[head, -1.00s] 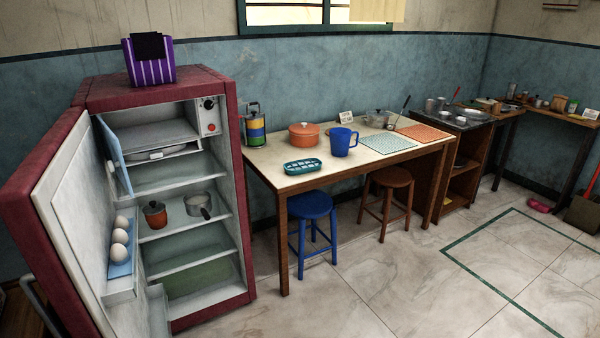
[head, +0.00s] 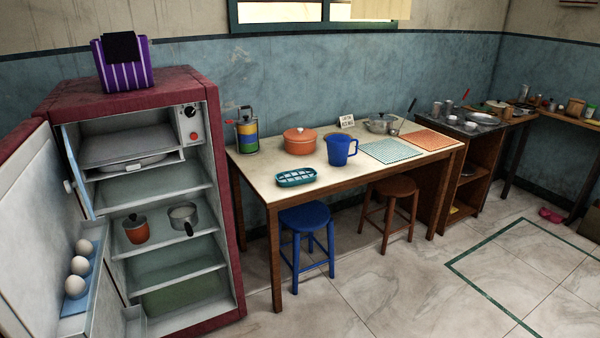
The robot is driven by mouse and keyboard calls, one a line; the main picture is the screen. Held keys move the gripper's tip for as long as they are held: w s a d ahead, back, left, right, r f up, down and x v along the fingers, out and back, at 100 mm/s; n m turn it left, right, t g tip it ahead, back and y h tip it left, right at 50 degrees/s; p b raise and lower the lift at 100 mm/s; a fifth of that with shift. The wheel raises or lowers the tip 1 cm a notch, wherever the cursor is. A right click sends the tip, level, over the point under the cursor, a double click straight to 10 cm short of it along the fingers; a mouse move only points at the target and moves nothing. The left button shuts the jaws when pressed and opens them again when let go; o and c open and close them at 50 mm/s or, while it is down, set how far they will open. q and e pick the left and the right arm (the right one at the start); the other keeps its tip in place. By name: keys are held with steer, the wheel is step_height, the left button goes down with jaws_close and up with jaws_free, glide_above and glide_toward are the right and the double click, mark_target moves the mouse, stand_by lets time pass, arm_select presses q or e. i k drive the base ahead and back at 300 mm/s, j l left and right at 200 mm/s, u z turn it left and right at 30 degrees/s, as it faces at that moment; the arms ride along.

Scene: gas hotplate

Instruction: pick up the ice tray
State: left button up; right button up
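The ice tray (head: 296,177) is a teal, oval-ended tray with pale compartments. It lies flat on the table (head: 262,183) near its front left edge, in the head view. It stands apart from the blue jug (head: 340,149) to its right and the orange pot (head: 299,141) behind it. Neither of my grippers shows in the head view.
The red fridge (head: 228,200) stands open at the left, with eggs (head: 78,266) in its door and pots on a shelf. A blue stool (head: 304,217) and a brown stool (head: 396,187) stand at the table's front. The floor (head: 390,280) in front is clear.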

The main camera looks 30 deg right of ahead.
mark_target(299, 176)
steer(key=i+l, duration=0.15)
steer(key=l, duration=0.2)
steer(key=i+l+u, duration=0.1)
steer(key=l, duration=0.25)
steer(key=i+l, duration=0.2)
steer(key=l, duration=0.15)
steer(key=i+l+u, duration=0.1)
steer(key=l, duration=0.25)
steer(key=i+l, duration=0.2)
steer(key=l, duration=0.2)
steer(key=i+l+u, duration=0.1)
steer(key=l, duration=0.25)
steer(key=i+l+u, duration=0.1)
steer(key=l, duration=0.65)
steer(key=i+l, duration=0.15)
steer(key=l, duration=0.6)
steer(key=i+l+u, duration=0.15)
steer(key=l, duration=0.6)
steer(key=i+l+u, duration=0.1)
steer(key=l, duration=0.65)
